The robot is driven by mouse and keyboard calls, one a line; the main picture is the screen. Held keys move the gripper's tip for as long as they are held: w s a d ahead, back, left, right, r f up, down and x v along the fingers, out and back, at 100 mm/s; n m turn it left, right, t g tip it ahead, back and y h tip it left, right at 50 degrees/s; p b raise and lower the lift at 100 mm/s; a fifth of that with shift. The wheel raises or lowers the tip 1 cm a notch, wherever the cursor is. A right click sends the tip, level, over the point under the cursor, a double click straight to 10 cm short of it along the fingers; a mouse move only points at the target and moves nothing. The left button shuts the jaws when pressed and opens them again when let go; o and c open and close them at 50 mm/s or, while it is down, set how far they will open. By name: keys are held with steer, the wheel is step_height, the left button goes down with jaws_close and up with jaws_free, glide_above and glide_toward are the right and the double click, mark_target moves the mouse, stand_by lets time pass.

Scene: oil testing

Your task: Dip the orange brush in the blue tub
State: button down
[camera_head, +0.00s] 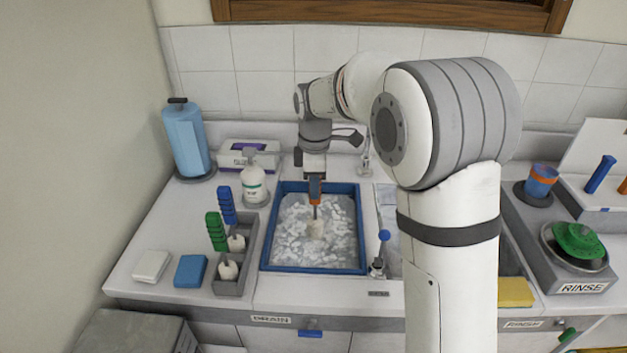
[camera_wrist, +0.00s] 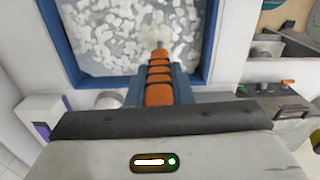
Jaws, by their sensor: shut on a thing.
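The blue tub (camera_head: 265,252) is a rectangular basin set in the counter, filled with liquid covered in white foam (camera_head: 340,215). My gripper (camera_head: 315,186) points down over the tub, shut on the orange brush. The brush handle (camera_head: 315,190) is upright, and its pale round head (camera_head: 316,229) is at the foam; I cannot tell how deep it sits. In the wrist view the ridged orange handle (camera_wrist: 159,75) lies between my gripper's fingers (camera_wrist: 160,88), with the pale head (camera_wrist: 159,33) against the foam. The tub rim (camera_wrist: 59,45) also shows there.
A grey rack (camera_head: 232,287) with blue and green brushes stands left of the tub. A white bottle (camera_head: 254,186), tissue box (camera_head: 235,157) and blue jug (camera_head: 186,140) are behind. A small blue-knobbed lever (camera_head: 383,236) is at right. The front-left counter holds a blue sponge (camera_head: 190,270).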

mark_target(314, 221)
steer(key=shift+f+b, duration=2.2)
steer(key=shift+f, duration=1.9)
steer(key=shift+r, duration=0.15)
